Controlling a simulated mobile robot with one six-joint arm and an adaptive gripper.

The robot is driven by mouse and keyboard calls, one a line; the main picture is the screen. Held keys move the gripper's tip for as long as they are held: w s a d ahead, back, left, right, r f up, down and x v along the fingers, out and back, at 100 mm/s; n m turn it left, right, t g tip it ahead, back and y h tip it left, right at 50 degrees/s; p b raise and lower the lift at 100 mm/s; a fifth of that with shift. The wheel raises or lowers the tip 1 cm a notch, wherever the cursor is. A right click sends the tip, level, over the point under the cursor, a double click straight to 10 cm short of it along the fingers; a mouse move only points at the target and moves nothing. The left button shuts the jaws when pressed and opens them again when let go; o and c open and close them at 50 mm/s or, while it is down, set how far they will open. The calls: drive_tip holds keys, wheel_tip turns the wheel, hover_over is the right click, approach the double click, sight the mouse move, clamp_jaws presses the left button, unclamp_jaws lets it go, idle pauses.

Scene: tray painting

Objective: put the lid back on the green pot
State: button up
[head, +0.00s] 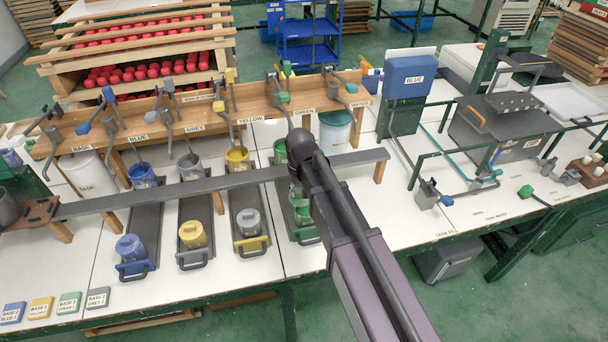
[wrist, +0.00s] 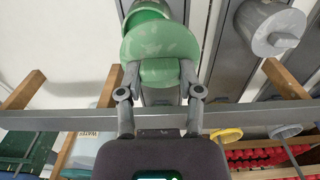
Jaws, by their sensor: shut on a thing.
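My gripper (wrist: 160,78) is shut on the handle of the green lid (wrist: 160,40) in the wrist view. The green pot (wrist: 152,8) shows just beyond the lid at the top of that view, cut off by the edge. Part of its open mouth is visible, and the lid overlaps the rest. I cannot tell whether lid and pot touch. In the head view the green pot (head: 303,214) is at the front of the green-handled rail, partly hidden by my arm. My gripper and the lid are mostly hidden there behind my arm.
A grey lidded pot (head: 248,222) stands close left on the yellow-handled rail, also in the wrist view (wrist: 270,28). A yellow pot (head: 192,234) and a blue pot (head: 130,247) stand farther left. A long grey plank (head: 225,182) crosses above the rails.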

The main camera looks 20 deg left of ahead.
sight(305, 201)
drive_tip(key=shift+w+d+r, duration=0.15)
drive_tip(key=shift+w+d, duration=0.15)
drive_tip(key=shift+w, duration=0.2)
drive_tip(key=shift+w+d+r, duration=0.1)
drive_tip(key=shift+w+d, duration=0.2)
drive_tip(key=shift+w, duration=0.2)
drive_tip(key=shift+s+a+f, duration=0.1)
drive_tip(key=shift+f, duration=0.1)
wheel_tip(305, 201, down, 6)
drive_tip(key=b, duration=0.6)
drive_tip(key=shift+f+b, duration=0.2)
drive_tip(key=shift+b, duration=0.1)
idle(2.3)
idle(0.3)
drive_tip(key=o, duration=1)
drive_tip(key=shift+o, duration=1)
